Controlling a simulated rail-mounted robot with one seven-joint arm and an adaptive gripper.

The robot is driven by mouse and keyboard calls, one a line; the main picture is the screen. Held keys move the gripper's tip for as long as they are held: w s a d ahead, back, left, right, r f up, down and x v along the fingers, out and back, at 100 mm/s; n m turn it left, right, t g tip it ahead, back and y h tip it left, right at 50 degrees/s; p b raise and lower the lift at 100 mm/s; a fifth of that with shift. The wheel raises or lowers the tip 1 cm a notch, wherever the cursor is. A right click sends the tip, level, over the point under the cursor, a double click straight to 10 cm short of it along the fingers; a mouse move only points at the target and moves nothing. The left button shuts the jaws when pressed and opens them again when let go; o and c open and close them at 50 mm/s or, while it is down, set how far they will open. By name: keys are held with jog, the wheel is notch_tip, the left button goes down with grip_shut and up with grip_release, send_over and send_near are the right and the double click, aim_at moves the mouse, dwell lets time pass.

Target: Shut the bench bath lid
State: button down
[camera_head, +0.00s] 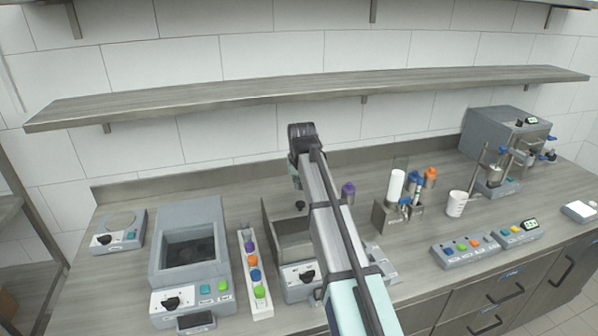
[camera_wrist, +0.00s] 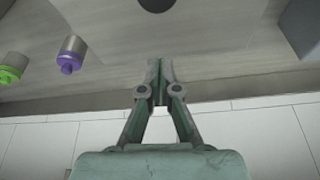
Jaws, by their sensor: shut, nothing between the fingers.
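An open-topped grey box unit with a dark front knob, apparently the bench bath (camera_head: 270,222), stands on the bench left of my arm. My arm hides its right side, and I cannot make out its lid for certain. A small black knob (camera_head: 300,205) shows over the unit's back part beside my arm. My gripper (camera_wrist: 160,66) is shut and empty in the wrist view, with its fingertips over grey surface. A dark round thing (camera_wrist: 157,4) is cut off at that view's top edge, apart from the fingertips. In the head view my arm mostly hides the gripper.
A grey unit with a recessed well (camera_head: 190,212) and a rack of coloured caps (camera_head: 254,272) stand to the left. A shelf (camera_head: 310,90) runs above.

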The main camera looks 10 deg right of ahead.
jog(key=shift+x, duration=0.75)
jog(key=s+p, duration=0.1)
jog(key=s, duration=0.2)
jog(key=shift+s+a+f+p, duration=0.1)
jog(key=shift+s+f+p, duration=0.15)
jog(key=shift+s, duration=0.25)
jog(key=s+d+p, duration=0.1)
jog(key=s, duration=1.1)
jog(key=shift+s, duration=0.35)
jog(key=shift+s+d+f, duration=0.1)
jog(key=shift+d, duration=0.05)
